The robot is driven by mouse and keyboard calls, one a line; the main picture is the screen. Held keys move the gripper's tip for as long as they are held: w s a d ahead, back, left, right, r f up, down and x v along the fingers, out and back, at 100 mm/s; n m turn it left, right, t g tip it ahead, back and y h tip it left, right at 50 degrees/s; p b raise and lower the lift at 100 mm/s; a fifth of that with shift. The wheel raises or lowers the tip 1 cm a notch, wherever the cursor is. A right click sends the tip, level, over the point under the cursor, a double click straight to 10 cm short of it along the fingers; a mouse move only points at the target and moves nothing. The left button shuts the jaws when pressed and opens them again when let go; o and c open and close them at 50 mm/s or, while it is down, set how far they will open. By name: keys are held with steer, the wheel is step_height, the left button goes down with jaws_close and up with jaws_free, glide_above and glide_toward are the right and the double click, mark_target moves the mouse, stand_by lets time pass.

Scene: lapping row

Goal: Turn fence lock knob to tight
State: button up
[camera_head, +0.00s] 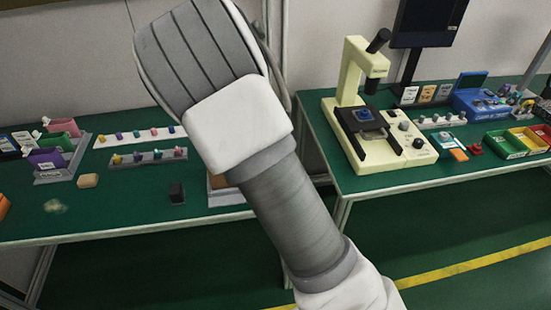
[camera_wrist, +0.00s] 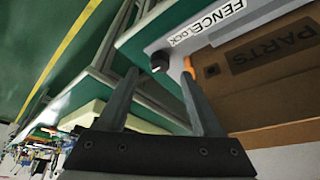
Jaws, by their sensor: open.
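My gripper (camera_wrist: 160,73) is open and empty. Its two dark fingers point toward the knob, which appears between their tips; I cannot tell how much depth gap remains. In the head view my arm covers the middle, and neither the gripper nor the knob shows.
A brown box labelled "PARTS" (camera_wrist: 265,75) and an orange piece (camera_wrist: 188,67) are close to the right finger. In the head view, a cream microscope-like machine (camera_head: 355,80) stands on the right bench. A dark block (camera_head: 177,193) lies on the left bench (camera_head: 120,215).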

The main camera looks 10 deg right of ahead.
steer(key=p+v, duration=0.4)
steer(key=v, duration=0.9)
steer(key=shift+r, duration=0.35)
